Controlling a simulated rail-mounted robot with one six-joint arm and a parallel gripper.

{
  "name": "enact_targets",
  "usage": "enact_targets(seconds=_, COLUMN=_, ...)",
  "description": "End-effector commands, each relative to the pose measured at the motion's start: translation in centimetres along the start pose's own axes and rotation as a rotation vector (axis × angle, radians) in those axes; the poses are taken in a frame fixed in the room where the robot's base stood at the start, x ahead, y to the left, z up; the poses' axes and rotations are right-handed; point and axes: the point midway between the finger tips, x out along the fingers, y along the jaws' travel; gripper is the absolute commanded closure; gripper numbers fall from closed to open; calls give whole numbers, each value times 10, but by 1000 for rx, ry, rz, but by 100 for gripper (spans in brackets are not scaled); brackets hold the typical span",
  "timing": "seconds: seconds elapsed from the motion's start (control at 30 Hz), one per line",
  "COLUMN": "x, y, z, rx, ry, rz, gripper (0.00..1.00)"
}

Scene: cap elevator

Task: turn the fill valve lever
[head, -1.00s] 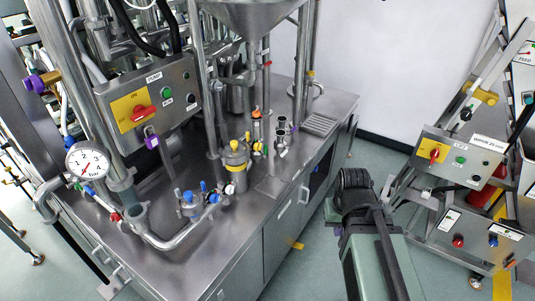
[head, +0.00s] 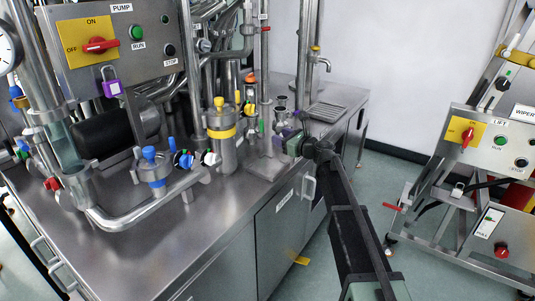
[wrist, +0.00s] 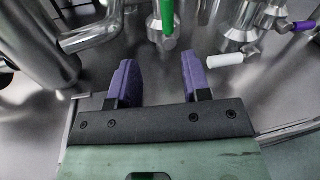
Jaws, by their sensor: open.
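My gripper (head: 290,140) is at the right end of the steel worktop, beside the small pipe fittings. In the wrist view its two purple fingers (wrist: 160,72) are apart with nothing between them. A green lever (wrist: 167,16) on a steel fitting stands ahead of the gap, apart from the fingers. A white lever (wrist: 225,60) lies to the right of the right finger, and a purple-tipped lever (wrist: 303,26) is farther right. No readable label shows which one is the fill valve lever.
The steel worktop (head: 105,245) carries a yellow-banded canister (head: 222,136), a blue-topped fitting (head: 151,170) and upright pipes. A pump control box (head: 120,45) hangs at the upper left. A lift stand with a control box (head: 490,145) is at the right, with open floor before it.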

Motion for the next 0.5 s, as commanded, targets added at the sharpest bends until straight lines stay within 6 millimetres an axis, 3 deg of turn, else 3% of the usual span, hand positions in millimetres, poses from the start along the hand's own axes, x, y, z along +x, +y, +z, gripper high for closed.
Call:
enact_targets(seconds=0.03, x=8, y=-6, z=-10, rx=53, ry=-22, rz=-15, gripper=56)
enact_targets(seconds=0.33, x=18, y=-10, z=0, rx=101, ry=-41, rz=-26, gripper=56)
enact_targets(seconds=0.5, x=50, y=-12, z=0, rx=99, ry=-40, rz=-25, gripper=56)
